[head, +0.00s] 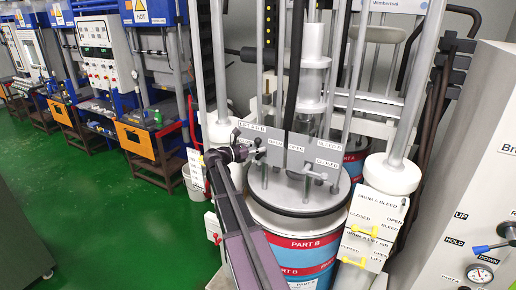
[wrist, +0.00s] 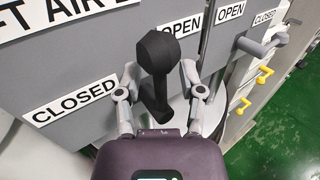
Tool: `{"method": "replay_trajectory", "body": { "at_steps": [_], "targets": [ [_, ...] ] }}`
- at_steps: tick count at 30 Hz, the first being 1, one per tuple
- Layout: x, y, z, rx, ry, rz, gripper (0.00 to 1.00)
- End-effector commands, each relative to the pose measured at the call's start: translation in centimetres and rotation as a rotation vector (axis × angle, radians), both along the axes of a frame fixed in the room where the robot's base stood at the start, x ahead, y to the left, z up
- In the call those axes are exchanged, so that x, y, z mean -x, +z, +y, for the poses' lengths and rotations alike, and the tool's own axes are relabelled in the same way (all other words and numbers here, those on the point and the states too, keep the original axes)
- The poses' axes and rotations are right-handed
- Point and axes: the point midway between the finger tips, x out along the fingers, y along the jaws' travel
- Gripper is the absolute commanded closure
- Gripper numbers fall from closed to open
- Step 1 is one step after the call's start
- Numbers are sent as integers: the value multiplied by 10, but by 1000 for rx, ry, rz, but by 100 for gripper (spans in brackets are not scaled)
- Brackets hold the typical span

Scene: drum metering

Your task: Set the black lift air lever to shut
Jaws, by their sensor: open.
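The black lever (wrist: 158,52) has a rounded knob and stands out from a grey panel (wrist: 85,75) in the wrist view. A CLOSED label (wrist: 75,98) is to its lower left and an OPEN label (wrist: 180,26) to its upper right. The label above is cut off and reads partly "FT AIR". My gripper (wrist: 159,78) is open, with one finger on each side of the lever; I cannot tell whether either touches it. In the head view my gripper (head: 250,145) is at the left part of the panel, under the LIFT AIR B label, and partly hides the lever.
A grey lever (wrist: 262,50) sits right of the black one, near another OPEN label. Yellow levers (head: 355,262) are on white boxes at the lower right. The panel stands above a PART B drum (head: 300,245). A green floor (head: 120,205) is clear at the left.

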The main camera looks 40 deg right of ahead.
Motion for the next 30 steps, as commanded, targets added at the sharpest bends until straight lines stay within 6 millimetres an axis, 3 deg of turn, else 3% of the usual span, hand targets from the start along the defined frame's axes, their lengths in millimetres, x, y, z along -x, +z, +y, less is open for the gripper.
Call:
{"method": "replay_trajectory", "body": {
  "at_steps": [5, 10, 30],
  "targets": [
    [0, 0, 0, 0, 0, 0, 49],
    [0, 0, 0, 0, 0, 0, 100],
    [6, -1, -13, 18, -20, 42, 100]
  ]
}}
